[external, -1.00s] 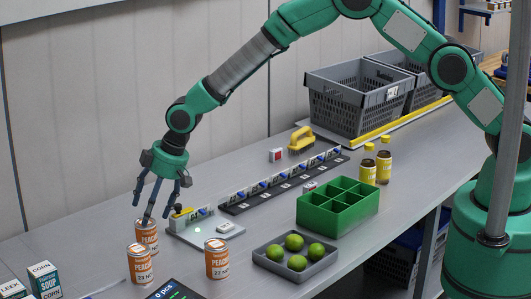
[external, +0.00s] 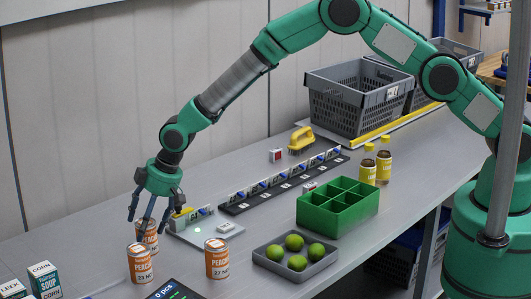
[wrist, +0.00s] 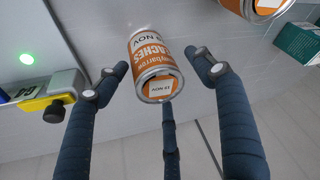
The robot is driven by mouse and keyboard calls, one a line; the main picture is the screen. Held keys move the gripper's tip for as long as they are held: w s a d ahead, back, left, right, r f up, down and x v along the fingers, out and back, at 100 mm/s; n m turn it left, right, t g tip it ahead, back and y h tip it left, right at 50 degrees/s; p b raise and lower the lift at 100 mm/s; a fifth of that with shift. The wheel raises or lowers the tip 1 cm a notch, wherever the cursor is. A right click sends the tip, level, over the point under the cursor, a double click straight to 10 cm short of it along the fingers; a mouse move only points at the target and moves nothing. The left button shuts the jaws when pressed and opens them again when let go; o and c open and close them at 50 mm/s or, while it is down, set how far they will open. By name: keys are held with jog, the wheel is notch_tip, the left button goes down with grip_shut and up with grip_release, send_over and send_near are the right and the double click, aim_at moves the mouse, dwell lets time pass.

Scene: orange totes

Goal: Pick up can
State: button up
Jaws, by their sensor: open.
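Three orange-and-white peach cans stand on the grey table in the external view: a rear can (external: 150,240), a front-left can (external: 140,264) and a right can (external: 217,260). My gripper (external: 149,219) is open, its dark fingers pointing down around the top of the rear can and partly hiding it. In the wrist view, a can (wrist: 163,62) lies ahead between the spread blue fingers of my gripper (wrist: 163,85). I see gaps on the left and right; whether the middle finger touches it I cannot tell.
Another can (wrist: 262,8) shows at the wrist view's top. A scale-like device (external: 205,229) with a yellow-and-black item stands close to my gripper. A grey tray of limes (external: 328,262), a green divided box (external: 325,221) and a corn soup carton (external: 45,279) stand nearby.

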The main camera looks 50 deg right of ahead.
dwell(0.5)
jog(key=c, duration=1.4)
jog(key=shift+r, duration=0.2)
jog(key=shift+w+r, duration=0.1)
jog(key=shift+r, duration=1.65)
jog(key=s+d+r, duration=0.1)
jog(key=s+d, duration=0.8)
jog(key=s, duration=0.4)
jog(key=shift+d+r, duration=0.15)
jog(key=shift+d, duration=0.2)
jog(key=shift+w, duration=0.1)
